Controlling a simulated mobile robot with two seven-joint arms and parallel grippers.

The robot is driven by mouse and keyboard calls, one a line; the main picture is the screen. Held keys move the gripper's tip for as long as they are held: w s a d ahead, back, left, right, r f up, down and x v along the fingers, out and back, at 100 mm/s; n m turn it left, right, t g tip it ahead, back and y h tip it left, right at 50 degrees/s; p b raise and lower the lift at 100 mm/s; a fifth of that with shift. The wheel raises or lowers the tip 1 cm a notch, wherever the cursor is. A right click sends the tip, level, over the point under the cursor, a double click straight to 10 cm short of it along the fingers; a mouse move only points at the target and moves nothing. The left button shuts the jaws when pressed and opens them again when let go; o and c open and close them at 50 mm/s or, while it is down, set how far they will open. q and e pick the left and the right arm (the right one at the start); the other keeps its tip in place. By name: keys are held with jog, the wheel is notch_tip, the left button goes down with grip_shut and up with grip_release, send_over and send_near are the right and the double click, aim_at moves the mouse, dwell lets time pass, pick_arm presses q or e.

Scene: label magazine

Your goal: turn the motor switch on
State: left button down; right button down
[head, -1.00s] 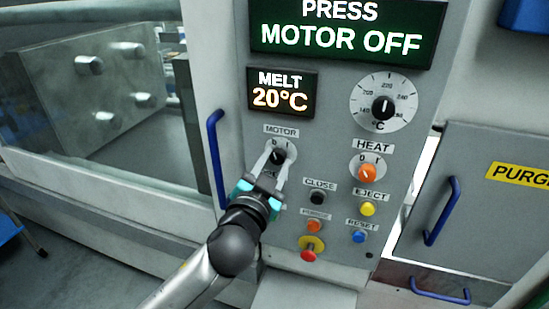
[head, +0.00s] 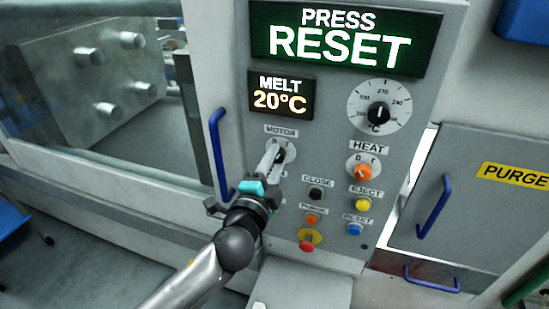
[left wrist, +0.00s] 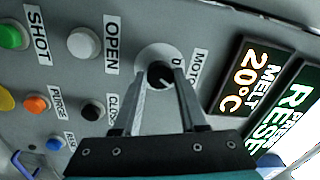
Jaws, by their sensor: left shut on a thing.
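The motor switch (head: 281,151) is a black knob on a pale round plate under the MOTOR label, on the grey control panel. My left gripper (head: 273,157) reaches up to it from below, shut on the knob and partly covering it in the head view. In the left wrist view the black knob (left wrist: 160,74) sits between the two fingertips (left wrist: 162,82); its exact pointing is hard to read. The upper display (head: 343,38) reads PRESS RESET. My right gripper is not in view.
The MELT display (head: 281,96) reads 20°C. The orange HEAT switch (head: 364,172), blue RESET button (head: 354,229) and red knob (head: 307,246) lie to the right of my arm. A blue handle (head: 218,155) stands close to the left of the gripper.

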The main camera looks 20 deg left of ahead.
pick_arm(q)
jog(key=shift+m, duration=0.6)
jog(key=shift+c, duration=2.2)
grip_release()
jog(key=shift+s, duration=0.15)
jog(key=s+b, duration=0.3)
jog(key=s, duration=1.2)
jog(key=shift+a+f+b, duration=0.2)
jog(key=shift+b, duration=0.2)
